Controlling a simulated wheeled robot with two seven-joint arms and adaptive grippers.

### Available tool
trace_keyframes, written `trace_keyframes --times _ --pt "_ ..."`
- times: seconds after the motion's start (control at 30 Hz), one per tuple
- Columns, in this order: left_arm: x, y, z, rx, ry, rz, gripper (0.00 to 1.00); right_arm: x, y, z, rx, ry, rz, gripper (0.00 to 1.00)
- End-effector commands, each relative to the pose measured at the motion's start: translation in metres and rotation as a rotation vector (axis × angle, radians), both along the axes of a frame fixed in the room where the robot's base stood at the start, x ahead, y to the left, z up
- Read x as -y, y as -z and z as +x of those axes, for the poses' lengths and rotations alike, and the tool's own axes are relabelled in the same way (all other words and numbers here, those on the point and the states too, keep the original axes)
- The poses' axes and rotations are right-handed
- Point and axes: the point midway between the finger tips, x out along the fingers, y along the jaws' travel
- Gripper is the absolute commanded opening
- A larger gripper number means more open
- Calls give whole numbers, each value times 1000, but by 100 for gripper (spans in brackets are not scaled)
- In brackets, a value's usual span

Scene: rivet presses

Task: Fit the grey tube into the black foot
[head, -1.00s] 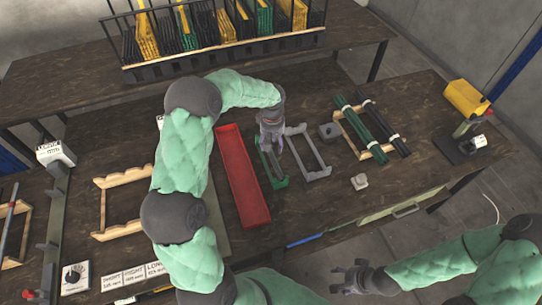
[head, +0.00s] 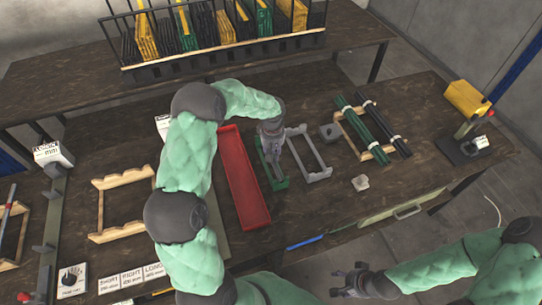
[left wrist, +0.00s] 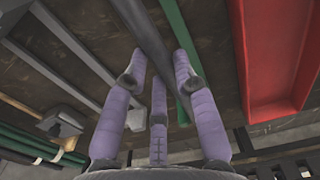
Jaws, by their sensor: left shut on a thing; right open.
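My left gripper (head: 271,146) is over the green cradle (head: 279,184), between the red tray and the grey cradle. In the left wrist view its purple fingers (left wrist: 158,72) are closed around a dark grey tube (left wrist: 148,35), which runs up out of that view. The green cradle's bar (left wrist: 176,25) is beside the tube. A dark block with a recess (head: 329,131), which looks like the black foot, stands on the table right of the grey cradle, apart from the gripper. My right gripper (head: 346,280) is open and empty in front of the table.
The red tray (head: 243,180) lies left of the green cradle, and the grey cradle (head: 318,175) right of it. A wooden rack (head: 378,155) holds green and black tubes. A small pale piece (head: 360,182) lies near the front edge. A yellow-topped press (head: 467,98) stands at right.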

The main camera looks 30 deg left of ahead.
Motion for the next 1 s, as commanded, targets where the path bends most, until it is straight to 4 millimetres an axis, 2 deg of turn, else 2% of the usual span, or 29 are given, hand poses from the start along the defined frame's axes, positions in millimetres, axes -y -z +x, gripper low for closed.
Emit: trace_keyframes --times 0.27,0.53,0.9,1.0 --pt "0 -5 0 0 0 0 0 0 -2 0 0 0 0 57" --pt "1 -37 0 2 2 1 0 0 -13 0 0 0 0 57" --pt "39 -92 -31 2 2 1 0 0 -26 0 0 0 0 57" --pt "53 -100 -42 0 4 0 0 0 -29 0 0 0 0 57"
